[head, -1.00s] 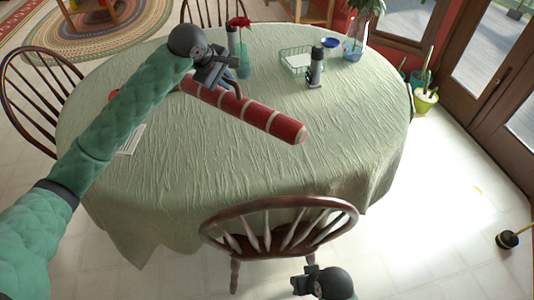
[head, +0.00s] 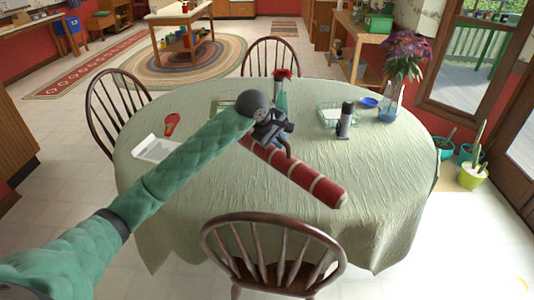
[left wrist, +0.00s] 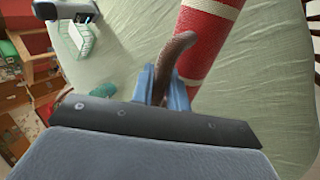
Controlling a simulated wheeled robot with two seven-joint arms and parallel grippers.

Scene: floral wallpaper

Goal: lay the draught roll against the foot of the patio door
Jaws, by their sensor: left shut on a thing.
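The draught roll (head: 305,178) is a long red cylinder with cream bands, held above the round table and slanting down to the right. My left gripper (head: 284,148) is at its far-left part. In the left wrist view the roll (left wrist: 203,45) passes just beyond the blue fingers (left wrist: 165,88), which are shut on a brown curved strap or handle at the roll. Part of the patio door, brown-framed with glass (head: 524,142), shows at the right edge of the head view; its foot is mostly out of view. My right gripper is out of view.
The table with a pale green cloth (head: 200,190) carries a dark flask (head: 346,122), a wire basket (head: 328,114), a flower vase (head: 391,100) and papers (head: 157,148). Chairs stand around it, one in front (head: 270,245). Potted plants (head: 473,176) stand near the door. Pale floor lies at lower right.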

